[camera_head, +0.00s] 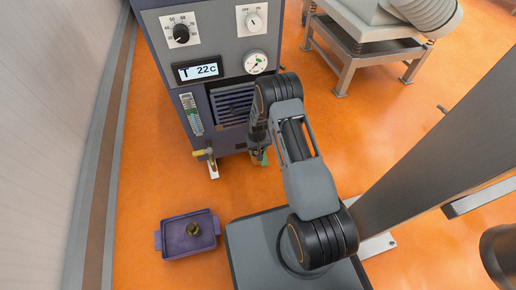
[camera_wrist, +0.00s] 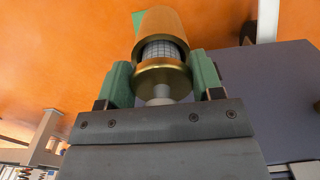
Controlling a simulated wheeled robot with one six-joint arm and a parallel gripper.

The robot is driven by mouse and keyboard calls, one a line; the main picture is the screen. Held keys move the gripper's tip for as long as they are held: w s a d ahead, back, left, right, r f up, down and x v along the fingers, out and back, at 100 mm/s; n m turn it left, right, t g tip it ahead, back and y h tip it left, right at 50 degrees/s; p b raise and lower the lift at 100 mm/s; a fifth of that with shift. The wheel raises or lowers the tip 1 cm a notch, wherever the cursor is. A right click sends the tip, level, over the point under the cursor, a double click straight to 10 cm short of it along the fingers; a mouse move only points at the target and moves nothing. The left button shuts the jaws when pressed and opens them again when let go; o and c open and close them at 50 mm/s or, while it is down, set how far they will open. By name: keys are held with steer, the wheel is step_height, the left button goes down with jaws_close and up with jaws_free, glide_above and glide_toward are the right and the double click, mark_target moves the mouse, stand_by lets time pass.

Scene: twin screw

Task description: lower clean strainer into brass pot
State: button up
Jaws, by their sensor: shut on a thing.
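My gripper (camera_wrist: 162,76) has green fingers on both sides of the brass cap of the clean strainer (camera_wrist: 161,51) and is shut on it. A band of the strainer's grey mesh shows between the cap and the brass pot (camera_wrist: 161,20). The far end of the mesh is hidden by the pot, and the two look roughly in line. I cannot tell how deep the mesh sits. In the head view my gripper (camera_head: 260,153) is beside the lower front of the machine, and my arm hides most of the strainer and pot.
The machine (camera_head: 230,70) has dials and a display reading 22 C. A yellow-handled valve (camera_head: 203,154) sticks out left of my gripper. A purple tray (camera_head: 175,246) with a dark brass piece (camera_head: 193,229) lies on the orange floor. Floor between tray and machine is clear.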

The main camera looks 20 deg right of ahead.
steer(key=shift+f, duration=0.2)
stand_by(0.3)
steer(key=shift+f+b, duration=0.65)
steer(key=shift+b, duration=0.1)
steer(key=shift+s+f+b, duration=0.1)
steer(key=shift+f+b, duration=0.45)
steer(key=shift+b, duration=0.1)
steer(key=shift+r, duration=0.1)
steer(key=o, duration=0.7)
steer(key=shift+r+p, duration=0.25)
steer(key=shift+p, duration=0.1)
